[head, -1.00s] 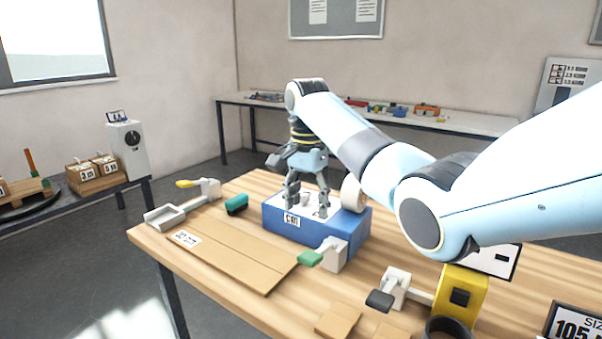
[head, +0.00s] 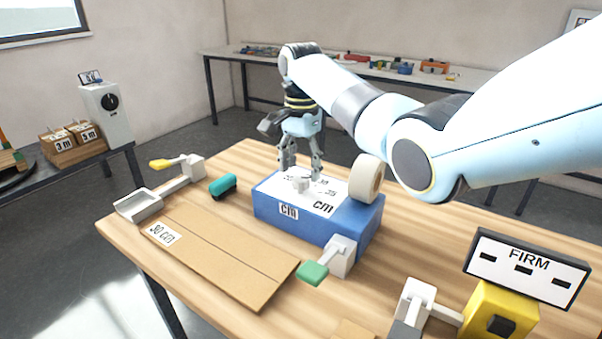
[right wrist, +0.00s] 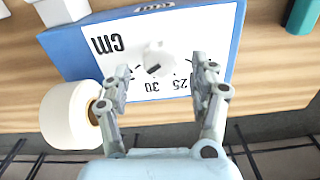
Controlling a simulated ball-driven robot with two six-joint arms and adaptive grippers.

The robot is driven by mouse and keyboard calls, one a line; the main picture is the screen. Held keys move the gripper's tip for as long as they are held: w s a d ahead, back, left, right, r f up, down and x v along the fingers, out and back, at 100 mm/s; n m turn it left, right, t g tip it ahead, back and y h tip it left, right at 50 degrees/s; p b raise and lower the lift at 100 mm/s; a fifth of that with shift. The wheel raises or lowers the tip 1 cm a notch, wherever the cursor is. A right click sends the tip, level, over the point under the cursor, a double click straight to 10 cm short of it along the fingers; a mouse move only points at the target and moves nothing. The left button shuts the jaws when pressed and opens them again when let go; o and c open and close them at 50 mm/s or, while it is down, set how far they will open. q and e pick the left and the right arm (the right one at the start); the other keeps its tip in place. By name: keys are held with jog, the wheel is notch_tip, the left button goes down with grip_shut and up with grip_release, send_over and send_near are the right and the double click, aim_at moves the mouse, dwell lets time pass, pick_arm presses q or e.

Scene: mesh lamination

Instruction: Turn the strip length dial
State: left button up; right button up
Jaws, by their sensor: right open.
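The strip length dial is a small white knob with a dark pointer mark (right wrist: 157,60) on the white top of the blue box (head: 268,211). In the head view the dial (head: 301,184) sits below my right gripper (head: 301,173). In the right wrist view my right gripper (right wrist: 165,75) is open, with one finger on each side of the dial and visible gaps to it. The scale around the dial reads 25 and 30, with "cm" beside it. The pointer's exact reading is hard to tell. My left gripper is not in view.
A white tape roll (head: 367,179) stands at the box's right end. A green-handled lever (head: 314,272) is at its front. A yellow device with a FIRM display (head: 527,268) stands front right.

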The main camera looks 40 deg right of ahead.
jog(key=shift+f, duration=0.65)
jog(key=shift+a+f, duration=0.1)
jog(key=shift+f, duration=0.4)
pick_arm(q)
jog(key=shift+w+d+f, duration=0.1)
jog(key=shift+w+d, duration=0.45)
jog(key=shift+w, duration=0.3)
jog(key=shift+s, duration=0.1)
pick_arm(e)
jog(key=c, duration=0.4)
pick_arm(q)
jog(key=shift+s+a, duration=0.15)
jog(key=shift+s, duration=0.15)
pick_arm(e)
jog(key=c, duration=0.7)
